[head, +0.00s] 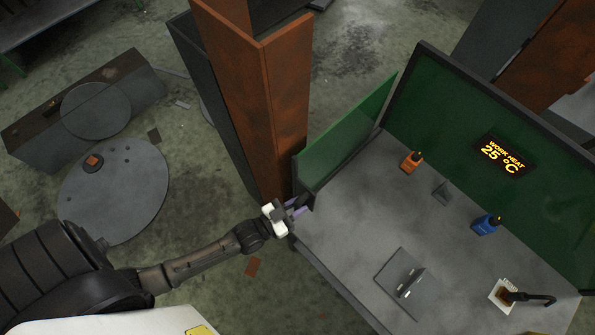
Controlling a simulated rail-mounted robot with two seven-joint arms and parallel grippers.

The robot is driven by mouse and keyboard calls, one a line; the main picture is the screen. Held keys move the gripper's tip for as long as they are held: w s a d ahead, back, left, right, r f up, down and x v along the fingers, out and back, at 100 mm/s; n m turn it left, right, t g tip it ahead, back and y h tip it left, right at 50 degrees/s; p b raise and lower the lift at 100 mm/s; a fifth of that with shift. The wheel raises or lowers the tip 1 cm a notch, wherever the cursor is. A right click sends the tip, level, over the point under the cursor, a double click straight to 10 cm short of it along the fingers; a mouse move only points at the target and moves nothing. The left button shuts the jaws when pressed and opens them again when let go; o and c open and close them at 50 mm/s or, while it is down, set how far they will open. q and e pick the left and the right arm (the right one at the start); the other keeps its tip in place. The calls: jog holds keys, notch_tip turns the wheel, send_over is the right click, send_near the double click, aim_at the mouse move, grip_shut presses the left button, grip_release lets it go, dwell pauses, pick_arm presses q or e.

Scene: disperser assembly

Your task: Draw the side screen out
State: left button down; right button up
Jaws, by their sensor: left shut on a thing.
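The side screen (348,130) is a green translucent panel standing upright along the left edge of the workbench (345,215). My left gripper (300,206) is at the near end of the screen, by the bench's left corner. It is shut on a dark part at that end, and its fingers partly hide what they grip. My right gripper does not show in the head view.
A rusty pillar (285,105) stands close behind my left gripper. A green back panel (440,120) carries a display (499,154).

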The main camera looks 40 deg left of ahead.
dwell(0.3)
pick_arm(q)
jog(key=c, duration=1)
grip_release()
jog(key=b+v, duration=0.2)
jog(key=v, duration=1.2)
jog(key=shift+w, duration=0.1)
